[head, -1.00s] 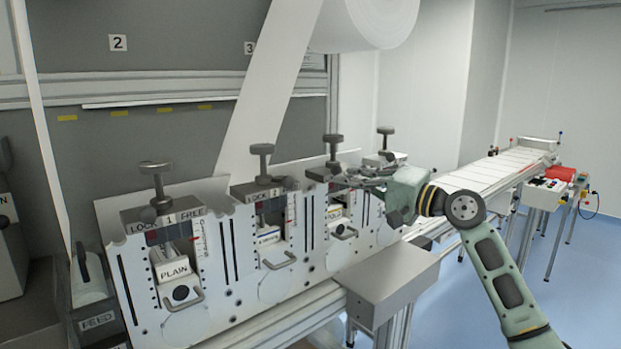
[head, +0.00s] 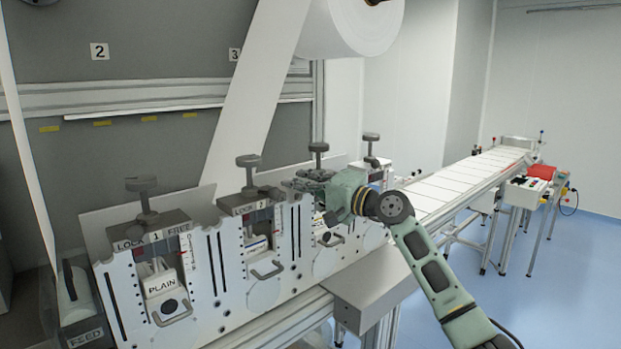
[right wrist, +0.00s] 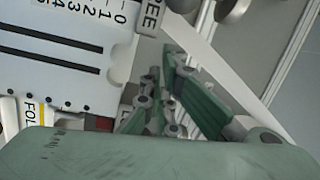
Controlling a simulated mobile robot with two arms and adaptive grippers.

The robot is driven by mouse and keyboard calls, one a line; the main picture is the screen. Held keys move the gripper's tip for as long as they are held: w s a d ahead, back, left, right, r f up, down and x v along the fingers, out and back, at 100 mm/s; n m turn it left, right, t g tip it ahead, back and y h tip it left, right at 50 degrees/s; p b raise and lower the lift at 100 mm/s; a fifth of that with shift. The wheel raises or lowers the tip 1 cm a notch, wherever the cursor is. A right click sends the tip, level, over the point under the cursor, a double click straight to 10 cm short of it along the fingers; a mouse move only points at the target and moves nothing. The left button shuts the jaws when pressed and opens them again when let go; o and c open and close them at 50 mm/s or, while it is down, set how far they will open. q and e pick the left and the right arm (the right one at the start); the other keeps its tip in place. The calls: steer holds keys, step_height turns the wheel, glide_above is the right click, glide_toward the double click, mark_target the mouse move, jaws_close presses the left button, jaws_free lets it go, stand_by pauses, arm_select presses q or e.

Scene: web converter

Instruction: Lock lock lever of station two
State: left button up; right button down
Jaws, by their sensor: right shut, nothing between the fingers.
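Station two (head: 264,283) is the second unit from the left in the head view, with a "LOCK 2" label (head: 245,209) on its top block. Its lock lever, a small dark knob (head: 274,193), stands to the right of the "2", at the side away from LOCK. My right gripper (head: 290,184) is shut and empty. Its fingertips are just right of that knob; I cannot tell whether they touch it. In the right wrist view the green fingers (right wrist: 172,100) lie beside a panel with a scale and a "FREE" label (right wrist: 151,15). My left gripper is not in view.
Station one (head: 165,290), marked PLAIN, stands at left with its lever near LOCK. Tall T-shaped knobs rise behind the stations, one (head: 249,162) at station two. A white web (head: 250,95) hangs behind. A grey box (head: 372,290) juts out at front right.

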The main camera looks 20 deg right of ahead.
steer(key=shift+s+a+f+p, duration=0.2)
steer(key=shift+s+a, duration=0.25)
steer(key=shift+s, duration=0.15)
steer(key=shift+s+a+f+p, duration=0.1)
steer(key=shift+s+a+p, duration=0.1)
steer(key=shift+s+a, duration=0.3)
steer(key=shift+d+r, duration=0.1)
steer(key=shift+d, duration=0.05)
